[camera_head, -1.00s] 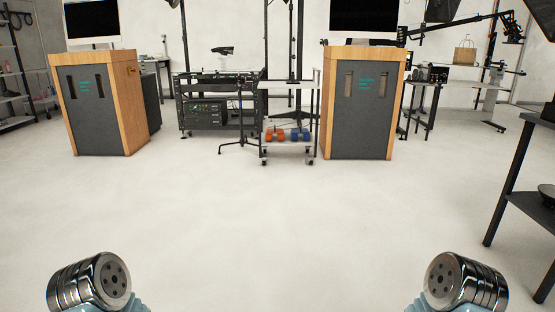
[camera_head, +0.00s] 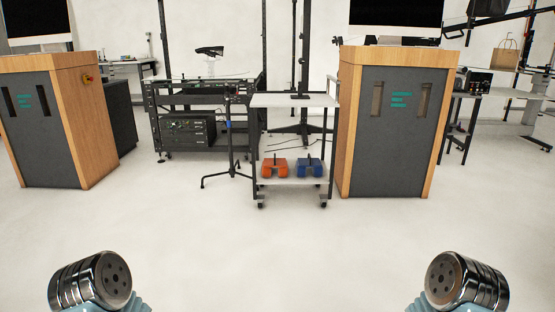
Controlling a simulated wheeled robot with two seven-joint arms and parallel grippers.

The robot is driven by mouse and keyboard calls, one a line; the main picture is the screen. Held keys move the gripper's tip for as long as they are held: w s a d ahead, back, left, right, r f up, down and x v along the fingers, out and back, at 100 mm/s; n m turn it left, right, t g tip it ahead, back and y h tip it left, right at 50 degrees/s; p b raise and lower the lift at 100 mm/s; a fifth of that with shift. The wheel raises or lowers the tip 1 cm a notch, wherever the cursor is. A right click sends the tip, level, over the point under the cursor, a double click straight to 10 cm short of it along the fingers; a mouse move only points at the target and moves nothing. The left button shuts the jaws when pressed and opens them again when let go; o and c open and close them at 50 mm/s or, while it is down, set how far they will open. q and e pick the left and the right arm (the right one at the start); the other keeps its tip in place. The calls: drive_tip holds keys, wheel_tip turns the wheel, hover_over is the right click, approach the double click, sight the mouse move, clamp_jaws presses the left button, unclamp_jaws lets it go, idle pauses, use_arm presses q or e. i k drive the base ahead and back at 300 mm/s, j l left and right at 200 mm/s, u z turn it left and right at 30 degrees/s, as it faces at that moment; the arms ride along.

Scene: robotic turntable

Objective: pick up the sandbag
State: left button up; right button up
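An orange sandbag (camera_head: 274,168) and a blue sandbag (camera_head: 308,168) sit side by side on the lower shelf of a small wheeled cart (camera_head: 292,101). Each looks like a double pouch with a dark handle on top. The cart stands ahead of me, slightly right of the middle. Two metal arm parts of mine show at the bottom left and bottom right, far from the cart. No gripper fingers are in view.
Wood-sided cabinets with screens stand left (camera_head: 90,125) and right (camera_head: 429,125) of the cart; the right one is close beside it. A thin black tripod stand (camera_head: 230,150) is just left of the cart. The white floor in front is clear.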

sight(268, 164)
drive_tip(key=i, duration=2.7)
